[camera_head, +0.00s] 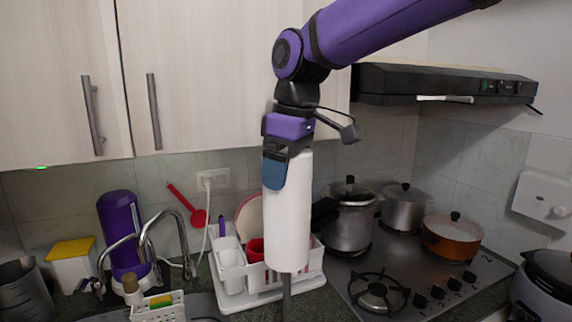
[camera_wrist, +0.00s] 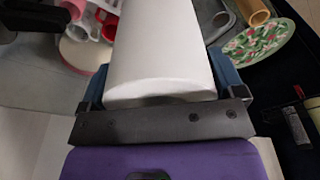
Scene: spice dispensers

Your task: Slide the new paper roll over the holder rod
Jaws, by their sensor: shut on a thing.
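The white paper roll (camera_head: 290,225) hangs upright below my gripper (camera_head: 282,180) in the head view. My gripper points down and is shut on the roll's upper end, with one blue finger showing on the near side. The holder rod (camera_head: 286,284), thin and grey, shows just below the roll's lower end and lines up with it. Whether the rod's tip is inside the roll is hidden. The rod's base is out of view. In the wrist view the roll (camera_wrist: 165,50) runs away from the camera between the blue fingers.
A white dish rack (camera_head: 262,297) with cups stands just behind the roll. A stove (camera_head: 400,285) with pots is to the right. A tap (camera_head: 150,245), a purple dispenser (camera_head: 120,225) and a sponge caddy (camera_head: 160,307) are to the left. Cabinets (camera_head: 200,70) are behind my arm.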

